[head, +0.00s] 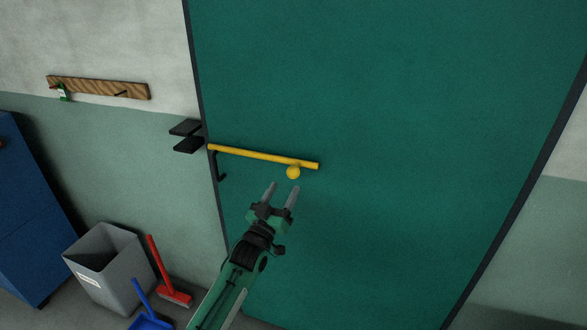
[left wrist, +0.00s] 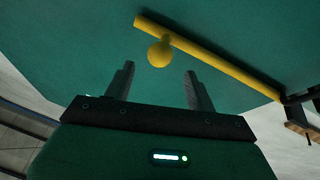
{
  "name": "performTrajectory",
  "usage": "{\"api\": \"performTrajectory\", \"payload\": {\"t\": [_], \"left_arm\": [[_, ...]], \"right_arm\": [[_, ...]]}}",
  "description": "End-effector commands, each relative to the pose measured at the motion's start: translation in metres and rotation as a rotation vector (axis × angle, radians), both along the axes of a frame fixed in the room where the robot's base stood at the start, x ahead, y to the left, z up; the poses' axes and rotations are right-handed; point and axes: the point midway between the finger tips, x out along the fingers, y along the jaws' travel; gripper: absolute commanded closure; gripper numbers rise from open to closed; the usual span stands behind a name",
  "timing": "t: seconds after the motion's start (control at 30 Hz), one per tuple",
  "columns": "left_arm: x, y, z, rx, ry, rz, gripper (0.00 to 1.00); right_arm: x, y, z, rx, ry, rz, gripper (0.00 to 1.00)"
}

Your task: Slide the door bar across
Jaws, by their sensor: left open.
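A yellow door bar (head: 255,155) lies nearly level across the left part of the green door (head: 400,150), with a round yellow knob (head: 293,172) near its right end. Black brackets (head: 187,136) stand on the wall just left of the door frame. My left gripper (head: 282,190) is open and empty, just below the knob and apart from it. In the left wrist view the knob (left wrist: 160,53) shows beyond the gap between the two open fingers (left wrist: 158,88), and the bar (left wrist: 215,62) runs behind it. My right gripper is not in view.
A grey bin (head: 110,270), a red brush (head: 172,290) and a blue dustpan (head: 150,320) stand on the floor at lower left. A blue cabinet (head: 35,220) is at the far left. A wooden hook rail (head: 98,87) is on the wall. The door right of the bar is clear.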

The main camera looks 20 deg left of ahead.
Motion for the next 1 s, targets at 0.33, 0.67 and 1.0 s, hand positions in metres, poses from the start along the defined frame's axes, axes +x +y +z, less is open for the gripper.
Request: {"api": "performTrajectory", "payload": {"t": [0.33, 0.67, 1.0], "left_arm": [[0.054, -0.009, 0.024, -0.001, 0.001, -0.001, 0.44], [0.070, -0.011, 0.028, 0.000, 0.002, 0.000, 0.44], [0.070, -0.011, 0.028, 0.000, 0.002, 0.000, 0.69]], "right_arm": [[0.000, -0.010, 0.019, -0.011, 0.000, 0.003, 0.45], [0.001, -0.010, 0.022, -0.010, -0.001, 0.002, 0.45], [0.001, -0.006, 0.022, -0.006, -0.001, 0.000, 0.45]]}}
